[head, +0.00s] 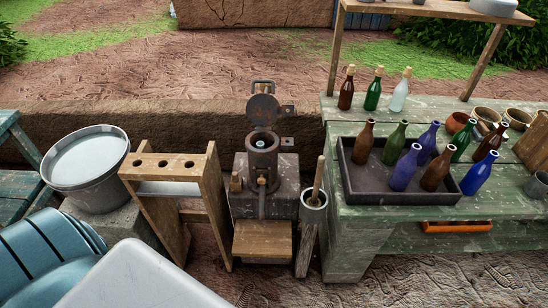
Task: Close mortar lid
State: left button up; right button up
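A dark metal mortar (263,164) stands on a stone block (284,202) at the middle of the head view. Its round lid (263,111) is open, raised upright behind the mouth, with a handle (263,86) at its top edge. Something small and pale green (261,143) shows inside the mouth. Neither of my grippers is in view, so nothing of mine is seen touching the lid.
A grey container with a wooden stick (313,208) stands close right of the mortar. A wooden rack (174,176) and a grey bucket (85,169) are at left. At right, a green table (370,228) bears a dark tray (404,196) and several bottles.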

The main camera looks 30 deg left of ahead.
aim_at(262, 108)
jog(key=i+j, duration=0.15)
jog(key=j, duration=0.2)
jog(key=i+j, duration=0.15)
jog(key=j, duration=0.25)
jog(key=i+j+z, duration=0.1)
jog(key=j, duration=0.25)
jog(key=i, duration=0.1)
